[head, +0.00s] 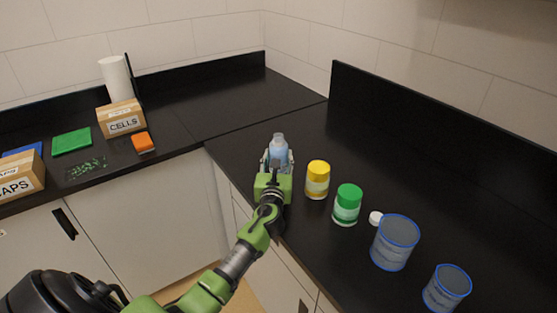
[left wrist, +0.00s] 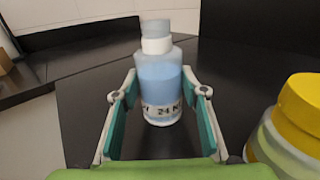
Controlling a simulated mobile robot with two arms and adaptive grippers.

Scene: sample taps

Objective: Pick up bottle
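A clear bottle with blue liquid, a pale cap and a printed label stands upright on the black counter; it shows in the head view (head: 278,147) and the left wrist view (left wrist: 160,85). My left gripper (head: 276,163) is at the bottle, low over the counter. In the left wrist view its two fingers (left wrist: 160,100) are spread, one on each side of the bottle, with gaps visible between pads and bottle. The bottle's lower front is partly hidden by the gripper in the head view. My right gripper is not in view.
A yellow-capped jar (head: 317,181) stands close right of the left gripper. Beyond it are a green-capped jar (head: 346,206), a white cap (head: 376,218) and two blue-rimmed containers (head: 395,243). A CELLS box (head: 121,119) and orange item (head: 143,142) sit left. The counter behind the bottle is clear.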

